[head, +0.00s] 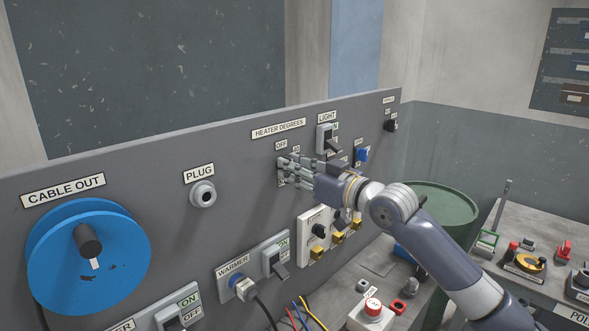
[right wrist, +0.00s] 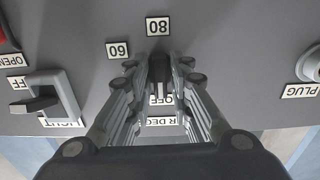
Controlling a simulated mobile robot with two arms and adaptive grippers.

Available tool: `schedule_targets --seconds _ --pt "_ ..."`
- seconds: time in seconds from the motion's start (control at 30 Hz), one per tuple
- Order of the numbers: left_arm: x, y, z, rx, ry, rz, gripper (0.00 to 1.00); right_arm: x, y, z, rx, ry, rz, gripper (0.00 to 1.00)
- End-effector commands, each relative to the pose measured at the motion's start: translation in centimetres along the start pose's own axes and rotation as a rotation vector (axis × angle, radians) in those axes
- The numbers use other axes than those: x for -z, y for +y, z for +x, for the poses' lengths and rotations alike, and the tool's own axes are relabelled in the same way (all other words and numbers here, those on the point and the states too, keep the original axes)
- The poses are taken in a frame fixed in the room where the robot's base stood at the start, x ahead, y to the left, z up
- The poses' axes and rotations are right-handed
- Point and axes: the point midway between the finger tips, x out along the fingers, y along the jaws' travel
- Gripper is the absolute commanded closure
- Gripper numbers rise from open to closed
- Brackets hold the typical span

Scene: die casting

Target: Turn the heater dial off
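The heater dial (right wrist: 159,68) is a dark knob on the grey wall panel, in the middle of the right wrist view, where the panel appears upside down. Labels 80, 60 and OFF (right wrist: 160,100) stand around it. Which mark it points to is unclear. In the head view my gripper hides the dial under the HEATER DEGREES label (head: 278,129). My right gripper (head: 284,171) is at the panel, its fingers on either side of the dial. The fingers (right wrist: 160,72) look spread apart; contact with the dial is unclear. My left gripper is out of view.
The LIGHT switch (head: 327,139) is close beside the gripper at upper right. The plug socket (head: 203,194) and blue cable reel (head: 60,262) are on the left. The warmer switch (head: 275,262) and yellow-tipped controls (head: 337,238) lie below. A green barrel (head: 440,201) stands behind my right arm.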

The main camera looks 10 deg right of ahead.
Motion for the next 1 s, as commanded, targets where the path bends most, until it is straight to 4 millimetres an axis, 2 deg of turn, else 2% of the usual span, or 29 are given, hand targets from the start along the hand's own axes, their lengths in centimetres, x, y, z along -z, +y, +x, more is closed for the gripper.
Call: schedule_targets --seconds 0.33,0.47,0.57,0.8,1.0 --pt "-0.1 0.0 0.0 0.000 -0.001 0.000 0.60 0.0 0.0 -0.1 0.000 0.001 0.003 0.68" --pt "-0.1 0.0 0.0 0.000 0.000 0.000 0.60 0.0 0.1 -1.0 -0.001 0.000 0.003 0.68" --pt "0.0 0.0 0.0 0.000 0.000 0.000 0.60 -0.1 0.1 -2.5 -0.002 -0.001 0.001 0.68" --pt "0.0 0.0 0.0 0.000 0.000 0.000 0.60 -0.2 0.1 -7.6 -0.002 -0.003 0.002 0.68" --pt "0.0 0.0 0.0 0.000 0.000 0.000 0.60 -0.2 0.1 -10.6 -0.002 -0.002 0.002 0.68"
